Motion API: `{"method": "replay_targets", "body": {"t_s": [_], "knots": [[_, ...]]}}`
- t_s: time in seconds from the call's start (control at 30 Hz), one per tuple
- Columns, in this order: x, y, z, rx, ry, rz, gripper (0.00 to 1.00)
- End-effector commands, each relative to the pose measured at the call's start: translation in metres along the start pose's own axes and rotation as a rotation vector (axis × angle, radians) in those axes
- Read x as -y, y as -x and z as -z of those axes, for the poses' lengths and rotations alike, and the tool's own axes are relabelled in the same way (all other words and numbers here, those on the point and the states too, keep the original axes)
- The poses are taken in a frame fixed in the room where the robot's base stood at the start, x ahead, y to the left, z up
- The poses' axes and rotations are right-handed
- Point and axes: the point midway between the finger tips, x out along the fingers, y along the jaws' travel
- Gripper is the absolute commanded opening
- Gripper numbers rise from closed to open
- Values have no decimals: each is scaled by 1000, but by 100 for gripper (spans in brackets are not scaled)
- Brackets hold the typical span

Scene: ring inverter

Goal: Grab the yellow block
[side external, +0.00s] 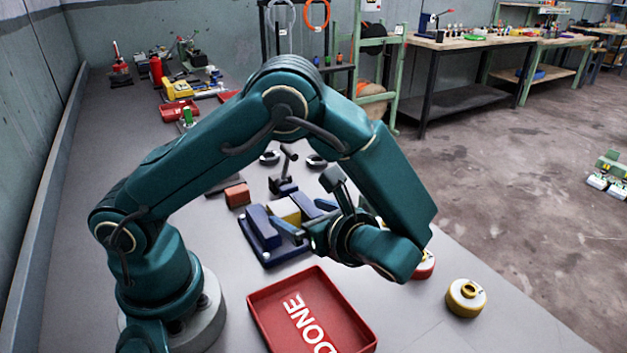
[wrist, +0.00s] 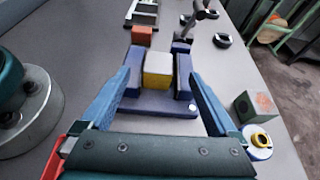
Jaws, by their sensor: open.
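The yellow block (side external: 284,209) sits in a dark blue fixture (side external: 268,256), between two raised blue jaws. In the wrist view the yellow block (wrist: 158,73) has a pale top and a yellow near face, and it stands near the middle of the picture. My gripper (wrist: 160,80) is open, with one blue finger to each side. The fingers point toward the fixture and look wider apart than the blue jaws. I see no finger touching the block. In the side view my gripper (side external: 291,221) is at the fixture and partly covers the block.
A red tray marked DONE (side external: 261,313) lies in front of the fixture. A yellow and white ring (side external: 466,298) and a red ring (side external: 425,265) are to the right. An orange block (side external: 237,195) and a dark upright stand (side external: 284,178) are behind. A cube (wrist: 255,106) shows at right in the wrist view.

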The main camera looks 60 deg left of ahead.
Motion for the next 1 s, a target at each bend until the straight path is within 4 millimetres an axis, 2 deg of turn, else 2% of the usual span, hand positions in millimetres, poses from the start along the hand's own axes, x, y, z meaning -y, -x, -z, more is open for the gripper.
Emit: {"method": "replay_targets", "body": {"t_s": [0.17,0.5,0.83,0.97,1.0], "knots": [[-2,-7,5,14,-28,11,95],[-2,-46,5,12,-27,9,95],[-2,-50,5,10,-26,11,95],[-2,-50,5,10,-26,11,45],[-2,-50,5,10,-26,11,30]]}}
